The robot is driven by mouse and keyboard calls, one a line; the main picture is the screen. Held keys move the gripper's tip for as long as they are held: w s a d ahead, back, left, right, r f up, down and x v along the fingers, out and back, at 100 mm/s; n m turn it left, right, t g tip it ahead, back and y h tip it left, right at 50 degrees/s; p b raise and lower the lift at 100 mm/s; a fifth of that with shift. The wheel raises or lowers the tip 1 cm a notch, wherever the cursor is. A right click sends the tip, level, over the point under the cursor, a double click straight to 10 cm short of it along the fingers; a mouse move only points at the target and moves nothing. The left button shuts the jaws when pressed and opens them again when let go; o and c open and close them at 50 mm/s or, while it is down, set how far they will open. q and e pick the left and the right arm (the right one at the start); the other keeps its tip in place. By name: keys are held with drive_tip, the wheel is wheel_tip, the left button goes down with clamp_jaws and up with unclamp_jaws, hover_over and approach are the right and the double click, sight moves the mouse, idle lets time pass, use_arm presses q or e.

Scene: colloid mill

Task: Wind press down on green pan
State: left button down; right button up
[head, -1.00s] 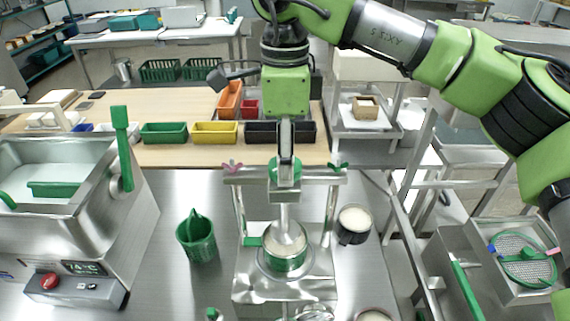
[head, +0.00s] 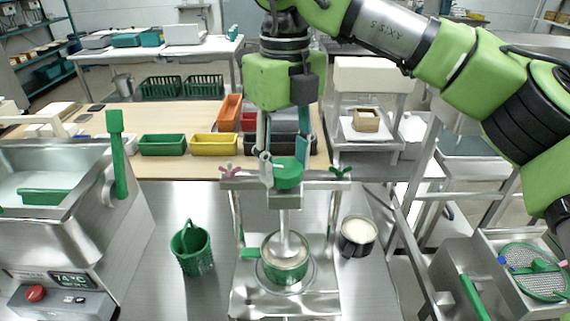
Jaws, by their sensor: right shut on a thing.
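The press (head: 285,187) is a steel frame with two posts and a crossbar on the steel bench, centre of the head view. A green knob (head: 288,174) tops its vertical spindle. My right gripper (head: 286,160) points down from above, shut on the green knob, one finger on each side. The spindle's pale press plate (head: 285,243) is inside the mouth of the green pan (head: 286,272), which stands upright on the press base under the spindle. The plate's contact with the contents is unclear. My left gripper is out of view.
A green basket (head: 191,249) stands left of the press. A dark cup with pale contents (head: 357,236) stands close to its right post. A pink wing nut (head: 229,169) and a green wing nut (head: 341,172) top the posts. A steel tank (head: 55,215) bounds the left.

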sight(285, 166)
drive_tip(key=m+b, duration=0.1)
drive_tip(key=m, duration=0.4)
drive_tip(key=shift+m+b, duration=0.3)
drive_tip(key=shift+b, duration=0.1)
drive_tip(key=shift+m+b, duration=0.65)
drive_tip(key=shift+m, duration=1.65)
drive_tip(key=o, duration=1.1)
drive_tip(key=shift+r, duration=0.1)
wheel_tip(285, 166, up, 12)
